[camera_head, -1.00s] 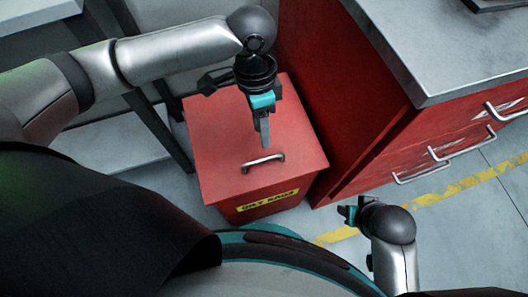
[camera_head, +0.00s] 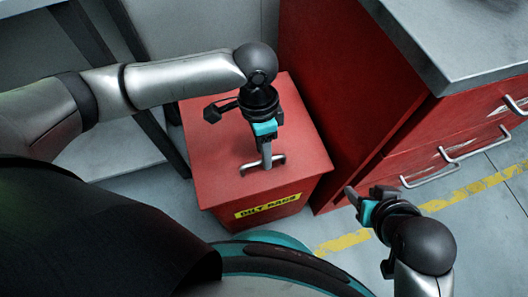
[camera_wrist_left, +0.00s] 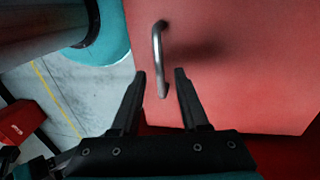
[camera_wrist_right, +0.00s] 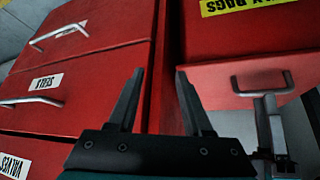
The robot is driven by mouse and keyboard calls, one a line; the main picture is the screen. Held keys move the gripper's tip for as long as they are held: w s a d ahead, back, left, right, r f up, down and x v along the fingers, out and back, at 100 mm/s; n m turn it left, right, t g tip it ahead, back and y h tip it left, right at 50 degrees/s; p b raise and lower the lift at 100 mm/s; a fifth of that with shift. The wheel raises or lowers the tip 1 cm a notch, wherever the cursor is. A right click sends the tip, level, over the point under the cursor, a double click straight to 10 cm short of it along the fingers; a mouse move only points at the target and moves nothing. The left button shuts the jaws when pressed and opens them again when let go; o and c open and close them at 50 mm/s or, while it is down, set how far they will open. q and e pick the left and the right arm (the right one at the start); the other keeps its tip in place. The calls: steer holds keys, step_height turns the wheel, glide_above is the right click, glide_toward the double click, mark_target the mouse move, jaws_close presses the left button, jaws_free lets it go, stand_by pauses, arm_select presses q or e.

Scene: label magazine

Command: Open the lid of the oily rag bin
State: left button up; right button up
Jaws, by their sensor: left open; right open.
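The red oily rag bin (camera_head: 225,205) stands on the floor with a yellow label on its front. Its flat lid (camera_head: 215,130) looks closed and carries a grey bar handle (camera_head: 248,166) near the front edge. My left gripper (camera_head: 266,166) points down at the handle, jaws open. In the left wrist view the handle (camera_wrist_left: 156,45) shows between and beyond the two open fingertips (camera_wrist_left: 160,73); I cannot tell whether they touch it. My right gripper (camera_head: 352,195) is open and empty, right of the bin's front. The right wrist view shows the handle (camera_wrist_right: 262,82) beside my left gripper (camera_wrist_right: 270,130).
A red drawer cabinet (camera_head: 330,100) with a grey top (camera_head: 450,50) stands close to the bin's right side. Its drawer handles (camera_head: 475,145) stick out near my right arm. A grey shelf (camera_head: 120,150) is at the left. A yellow line (camera_head: 345,242) crosses the floor.

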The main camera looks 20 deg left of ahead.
arm_select(q)
steer(key=shift+s+f, duration=0.1)
steer(key=shift+f, duration=0.4)
steer(key=shift+c, duration=0.3)
jaws_close()
stand_by(1.0)
